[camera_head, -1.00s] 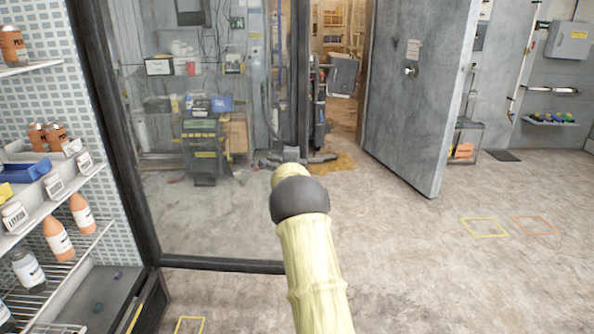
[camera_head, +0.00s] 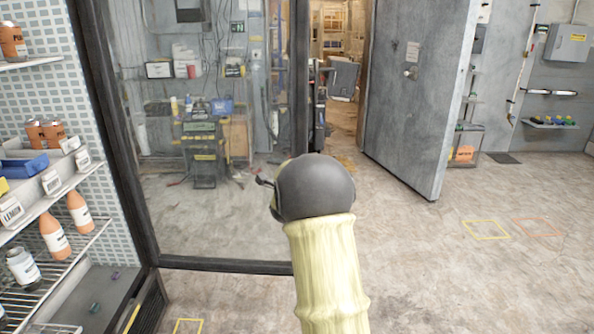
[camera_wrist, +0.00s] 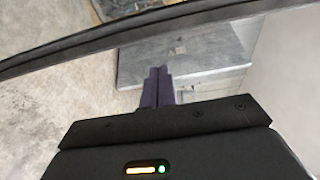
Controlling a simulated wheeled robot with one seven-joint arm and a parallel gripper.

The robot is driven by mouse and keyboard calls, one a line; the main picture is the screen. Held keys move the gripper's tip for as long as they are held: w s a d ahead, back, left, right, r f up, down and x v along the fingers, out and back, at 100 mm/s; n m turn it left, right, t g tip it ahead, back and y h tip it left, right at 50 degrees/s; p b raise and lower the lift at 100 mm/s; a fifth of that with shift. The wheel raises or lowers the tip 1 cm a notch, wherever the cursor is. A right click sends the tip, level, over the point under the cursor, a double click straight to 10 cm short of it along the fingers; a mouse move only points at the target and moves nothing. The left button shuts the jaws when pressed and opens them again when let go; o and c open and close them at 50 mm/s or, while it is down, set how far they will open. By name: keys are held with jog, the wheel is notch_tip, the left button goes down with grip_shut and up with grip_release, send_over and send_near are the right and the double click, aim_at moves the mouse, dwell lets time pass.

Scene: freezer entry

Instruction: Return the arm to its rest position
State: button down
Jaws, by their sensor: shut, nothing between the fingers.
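My arm (camera_head: 328,270), in a pale yellow sleeve with a dark rounded joint (camera_head: 315,187), rises from the bottom centre of the head view. A small dark part sticks out to the left of that joint; I cannot tell what it is. In the wrist view, my gripper (camera_wrist: 158,75) shows two dark purple fingers pressed together, shut with nothing between them. A dark frame bar (camera_wrist: 150,27) crosses the wrist view beyond the fingers, apart from them as far as I can tell.
On the left stands an open shelf unit with bottles (camera_head: 54,236), jars (camera_head: 22,266) and a blue bin (camera_head: 24,167). A dark-framed glass panel (camera_head: 215,225) stands behind my arm. A grey door (camera_head: 415,100) stands open. The floor at right is clear, with yellow (camera_head: 485,229) and orange (camera_head: 536,227) outlines.

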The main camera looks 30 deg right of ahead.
jog(key=shift+a, duration=0.55)
jog(key=shift+d, duration=0.1)
jog(key=s+a+f+n+g+y, duration=0.3)
jog(key=s+a+f+n+y, duration=0.15)
jog(key=s+a+n, duration=0.35)
jog(key=s+a+f+n+g+y, duration=0.2)
jog(key=s+a+f+n+y, duration=0.35)
jog(key=a, duration=0.45)
jog(key=s+a+f+n+g, duration=0.2)
jog(key=s+f+n, duration=0.15)
jog(key=s, duration=0.35)
jog(key=s+a+f+n+g, duration=0.2)
jog(key=s+a+n+g, duration=0.15)
jog(key=s, duration=0.35)
jog(key=s+a+f+n+g, duration=0.2)
jog(key=s+n, duration=0.3)
jog(key=s, duration=0.3)
notch_tip(320, 180, up, 24)
jog(key=w+p, duration=0.1)
jog(key=p, duration=2.2)
jog(key=shift+f+y, duration=0.25)
jog(key=shift+y, duration=0.05)
